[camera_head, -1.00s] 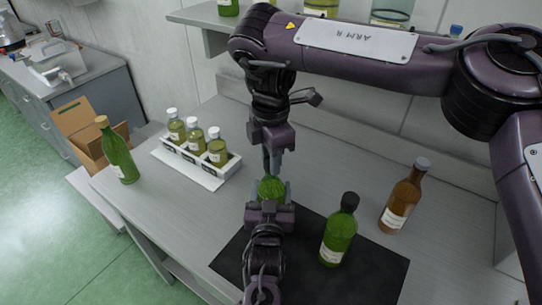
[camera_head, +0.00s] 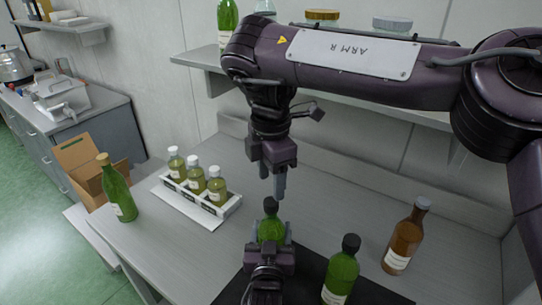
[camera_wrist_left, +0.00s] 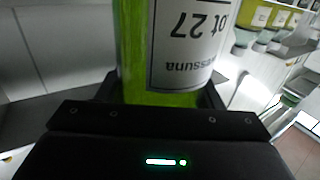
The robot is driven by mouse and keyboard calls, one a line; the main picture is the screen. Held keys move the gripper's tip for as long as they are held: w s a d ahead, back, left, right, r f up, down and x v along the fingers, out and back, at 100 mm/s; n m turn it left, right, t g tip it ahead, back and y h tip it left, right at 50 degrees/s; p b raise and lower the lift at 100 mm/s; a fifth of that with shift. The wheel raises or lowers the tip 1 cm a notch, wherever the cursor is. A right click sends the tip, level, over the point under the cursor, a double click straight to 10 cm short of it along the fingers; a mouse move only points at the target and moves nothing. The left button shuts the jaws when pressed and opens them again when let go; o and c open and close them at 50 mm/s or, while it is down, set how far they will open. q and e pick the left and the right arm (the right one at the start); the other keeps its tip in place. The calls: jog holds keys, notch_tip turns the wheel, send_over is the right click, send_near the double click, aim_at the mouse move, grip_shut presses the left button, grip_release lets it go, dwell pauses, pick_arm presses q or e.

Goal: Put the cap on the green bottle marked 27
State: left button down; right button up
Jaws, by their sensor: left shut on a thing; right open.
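The green bottle (camera_head: 271,231) stands upright in front of me with a dark cap (camera_head: 270,206) sitting on its mouth. My left gripper (camera_head: 271,248) is shut around its body. In the left wrist view the green bottle (camera_wrist_left: 160,98) fills the middle, its white label (camera_wrist_left: 186,42) reading "Lot 27" upside down. My right gripper (camera_head: 279,188) hangs just above the cap, pointing down, open and empty. Whether the cap is fully seated cannot be told.
Another dark-capped green bottle (camera_head: 341,271) and a brown bottle (camera_head: 404,238) stand to the right. A white rack (camera_head: 206,201) holds small bottles at left, near a cork-topped green bottle (camera_head: 117,190) and a cardboard box (camera_head: 84,167). A shelf (camera_head: 196,57) runs behind.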

notch_tip(320, 180, up, 6)
jog(key=shift+r, duration=0.15)
pick_arm(q)
jog(key=shift+c, duration=1.5)
grip_release()
jog(key=s+b, duration=0.2)
jog(key=s, duration=0.5)
jog(key=shift+s+a, duration=0.25)
jog(key=shift+s, duration=0.15)
pick_arm(e)
jog(key=shift+f, duration=1)
